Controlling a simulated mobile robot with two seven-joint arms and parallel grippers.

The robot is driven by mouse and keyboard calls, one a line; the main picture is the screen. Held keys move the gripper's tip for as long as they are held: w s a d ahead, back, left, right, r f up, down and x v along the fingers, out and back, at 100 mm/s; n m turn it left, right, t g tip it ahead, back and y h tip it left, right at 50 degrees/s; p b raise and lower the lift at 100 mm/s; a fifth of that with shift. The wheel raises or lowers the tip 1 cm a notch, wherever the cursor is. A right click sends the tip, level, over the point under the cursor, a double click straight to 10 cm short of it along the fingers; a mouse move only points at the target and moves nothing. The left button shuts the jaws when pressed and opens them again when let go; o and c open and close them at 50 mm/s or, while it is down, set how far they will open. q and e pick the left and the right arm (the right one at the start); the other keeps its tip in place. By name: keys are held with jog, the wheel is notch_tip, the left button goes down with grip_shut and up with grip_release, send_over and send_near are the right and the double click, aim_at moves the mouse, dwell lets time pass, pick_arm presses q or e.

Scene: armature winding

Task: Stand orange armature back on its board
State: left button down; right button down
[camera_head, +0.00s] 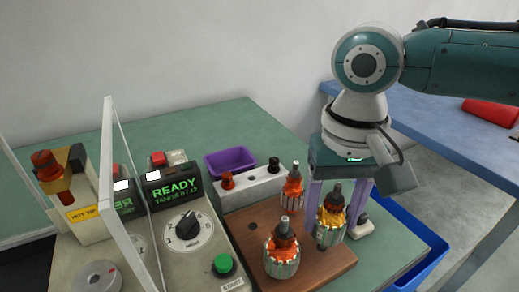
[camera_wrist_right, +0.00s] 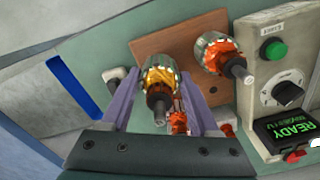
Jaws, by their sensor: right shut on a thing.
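My right gripper (camera_head: 340,213) is shut on an armature with yellow-orange windings (camera_head: 331,216), with its two purple fingers on either side of it. The held armature looks upright at the right part of the brown board (camera_head: 322,262); I cannot tell whether its base touches the board. In the right wrist view the gripper (camera_wrist_right: 157,80) has the same armature (camera_wrist_right: 158,76) between its fingertips. An orange armature (camera_head: 282,257) stands at the board's front, and a smaller orange one (camera_head: 292,190) stands behind. My left gripper is not in view.
A control box with a READY display (camera_head: 171,190), dial and green button (camera_head: 223,263) stands left of the board. A grey block (camera_head: 247,188) and a purple tray (camera_head: 230,161) are behind. A clear panel (camera_head: 131,190) rises at left. A blue bin (camera_head: 421,248) is at right.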

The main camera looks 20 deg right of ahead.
jog(key=shift+f+b, duration=0.45)
jog(key=shift+f, duration=0.55)
jog(key=shift+c, duration=0.3)
grip_release()
dwell(0.4)
notch_tip(320, 180, up, 5)
jog(key=p, duration=0.6)
jog(key=shift+f, duration=0.15)
jog(key=shift+f, duration=0.1)
